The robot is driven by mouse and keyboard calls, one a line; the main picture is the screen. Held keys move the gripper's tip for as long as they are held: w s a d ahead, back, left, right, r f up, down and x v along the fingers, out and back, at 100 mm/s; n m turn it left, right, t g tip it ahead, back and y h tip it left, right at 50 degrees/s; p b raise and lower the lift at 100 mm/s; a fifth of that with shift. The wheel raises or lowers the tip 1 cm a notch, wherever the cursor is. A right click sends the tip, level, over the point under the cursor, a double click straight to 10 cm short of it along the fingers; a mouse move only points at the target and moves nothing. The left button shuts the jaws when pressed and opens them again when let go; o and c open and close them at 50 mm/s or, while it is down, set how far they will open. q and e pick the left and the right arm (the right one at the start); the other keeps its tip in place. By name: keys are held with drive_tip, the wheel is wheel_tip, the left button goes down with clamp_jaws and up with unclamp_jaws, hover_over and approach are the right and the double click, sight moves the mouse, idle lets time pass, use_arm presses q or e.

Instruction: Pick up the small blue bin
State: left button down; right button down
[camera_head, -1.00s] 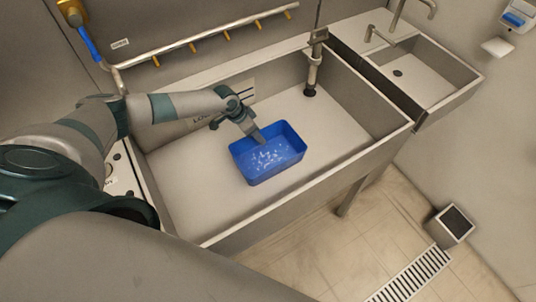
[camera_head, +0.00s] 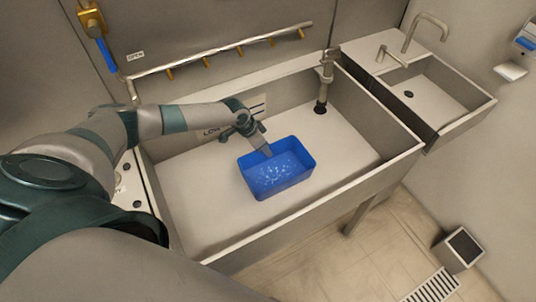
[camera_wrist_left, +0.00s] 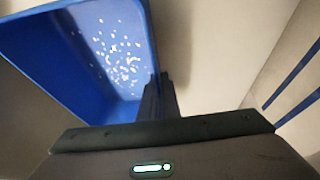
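The small blue bin (camera_head: 280,186) is in the large grey sink, seemingly upright on its floor, with small pale flecks inside. My left gripper (camera_head: 265,151) reaches down over the bin's far wall in the head view. In the left wrist view, its two dark fingers (camera_wrist_left: 160,97) are close together at the edge of the blue bin (camera_wrist_left: 40,60), one on each side of the wall. They look shut on that wall. The fingertips are partly hidden. My right gripper is in neither view.
The large sink (camera_head: 330,215) has raised walls around the bin, with bare floor on the right. A vertical drain pipe (camera_head: 324,85) stands at its back right. A smaller basin (camera_head: 445,90) with a tap adjoins on the right. A pipe rail (camera_head: 225,50) runs along the back wall.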

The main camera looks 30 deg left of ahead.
use_arm(q)
drive_tip(key=shift+r, duration=0.35)
drive_tip(key=r, duration=0.1)
drive_tip(key=d+r+b, duration=0.1)
drive_tip(key=r, duration=0.1)
drive_tip(key=shift+s, duration=0.1)
drive_tip(key=s+d+r+b, duration=0.2)
drive_tip(key=d+r, duration=0.4)
drive_tip(key=d, duration=0.4)
drive_tip(key=shift+s+d+r+b, duration=0.2)
drive_tip(key=shift+s+r+b, duration=0.15)
drive_tip(key=shift+r+b, duration=0.1)
